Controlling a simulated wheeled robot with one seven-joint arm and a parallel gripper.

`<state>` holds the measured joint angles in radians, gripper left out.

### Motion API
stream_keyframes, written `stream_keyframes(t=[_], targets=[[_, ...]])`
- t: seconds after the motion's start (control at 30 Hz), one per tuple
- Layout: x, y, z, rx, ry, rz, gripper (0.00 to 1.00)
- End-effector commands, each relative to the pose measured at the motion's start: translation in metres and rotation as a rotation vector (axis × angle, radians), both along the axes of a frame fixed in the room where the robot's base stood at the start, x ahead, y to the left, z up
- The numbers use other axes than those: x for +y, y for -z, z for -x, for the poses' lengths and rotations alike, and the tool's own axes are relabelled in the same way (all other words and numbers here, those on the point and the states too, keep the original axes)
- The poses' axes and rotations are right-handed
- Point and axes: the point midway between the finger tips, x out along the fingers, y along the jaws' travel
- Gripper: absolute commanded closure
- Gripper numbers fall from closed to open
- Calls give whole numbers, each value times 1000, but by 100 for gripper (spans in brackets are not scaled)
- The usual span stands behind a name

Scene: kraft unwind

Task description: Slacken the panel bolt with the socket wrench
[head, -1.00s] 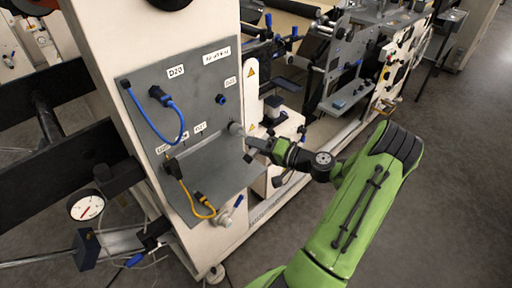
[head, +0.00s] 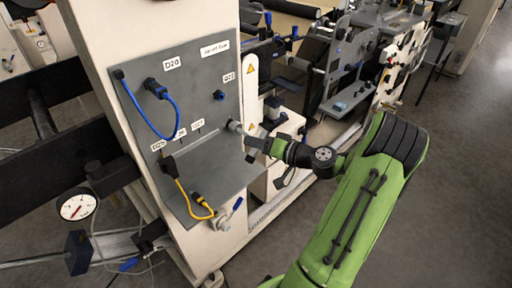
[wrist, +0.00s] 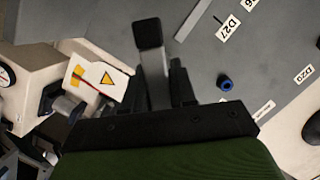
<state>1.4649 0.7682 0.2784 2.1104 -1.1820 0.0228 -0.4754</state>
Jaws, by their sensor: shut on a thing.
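My gripper (head: 262,145) is in front of the grey panel (head: 205,85), at its lower right. It is shut on the socket wrench. In the head view the wrench's grey round end (head: 235,126) is at the panel face, near the D27 label (head: 197,124). I cannot tell whether it touches. The panel bolt is not visible; the wrench end may cover it.
A blue fitting (head: 219,95) sits on the panel above the wrench. A blue cable (head: 150,128) and a yellow cable (head: 186,196) loop at the left. A grey ledge (head: 222,185) juts out below. A white unit with a warning sign (wrist: 97,78) stands beside the panel.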

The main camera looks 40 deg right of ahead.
Motion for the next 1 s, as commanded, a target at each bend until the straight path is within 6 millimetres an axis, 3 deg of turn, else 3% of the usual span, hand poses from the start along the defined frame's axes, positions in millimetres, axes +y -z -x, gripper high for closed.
stream_keyframes(t=[0.57, 1.0], targets=[[0, 0, 1, -4, 0, 45, 100], [-1, 0, 30, -4, 2, 44, 100]])
